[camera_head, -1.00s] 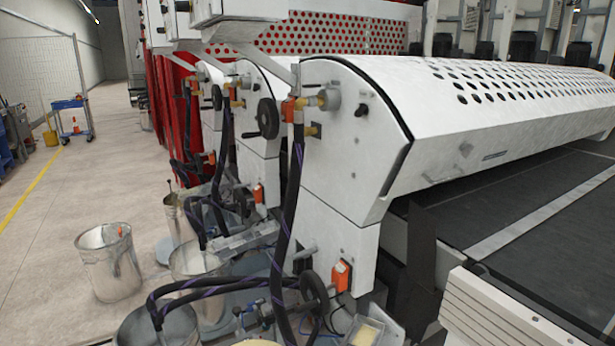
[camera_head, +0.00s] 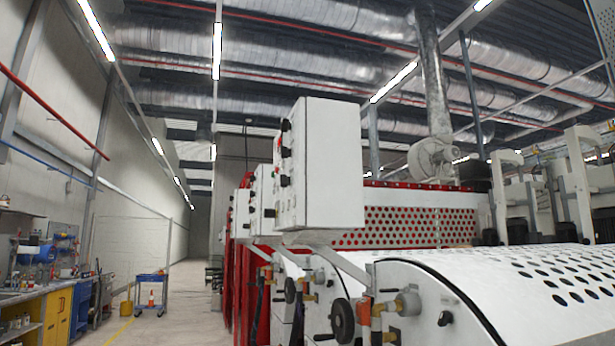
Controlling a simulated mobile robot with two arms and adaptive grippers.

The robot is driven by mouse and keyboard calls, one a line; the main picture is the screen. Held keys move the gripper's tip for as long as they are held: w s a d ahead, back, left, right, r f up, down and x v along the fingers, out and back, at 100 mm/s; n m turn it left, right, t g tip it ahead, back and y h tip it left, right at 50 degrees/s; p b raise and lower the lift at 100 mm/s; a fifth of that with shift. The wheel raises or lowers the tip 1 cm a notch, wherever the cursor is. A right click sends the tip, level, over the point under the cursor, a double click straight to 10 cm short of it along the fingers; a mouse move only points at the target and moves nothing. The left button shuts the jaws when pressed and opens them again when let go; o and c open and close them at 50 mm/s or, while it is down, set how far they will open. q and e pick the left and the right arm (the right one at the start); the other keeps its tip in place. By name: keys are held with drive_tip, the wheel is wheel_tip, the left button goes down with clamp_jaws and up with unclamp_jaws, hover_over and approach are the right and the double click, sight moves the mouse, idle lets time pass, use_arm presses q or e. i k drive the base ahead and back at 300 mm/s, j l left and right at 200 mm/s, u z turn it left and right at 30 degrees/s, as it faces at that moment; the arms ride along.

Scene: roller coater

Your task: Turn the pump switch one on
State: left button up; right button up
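A white control box (camera_head: 322,166) stands on a bracket above the nearest roller unit. Its left side carries several dark knobs or switches (camera_head: 285,152), seen at a steep angle. I cannot read labels, so I cannot tell which one is pump switch one or how it is set. More control boxes (camera_head: 263,200) stand in a row behind it, partly hidden. Neither of my grippers is in view.
The white perforated roller cover (camera_head: 510,285) fills the lower right. A black handwheel (camera_head: 342,320) and orange-and-brass valve fittings (camera_head: 400,304) stick out at its front. Open floor (camera_head: 185,305) lies to the left, with a blue cart (camera_head: 150,280) and a workbench (camera_head: 45,300) beyond.

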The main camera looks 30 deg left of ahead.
sight(284, 181)
drive_tip(key=j+u, duration=0.15)
drive_tip(key=u, duration=0.2)
drive_tip(key=j+u, duration=0.15)
drive_tip(key=u, duration=0.25)
drive_tip(key=i, duration=0.05)
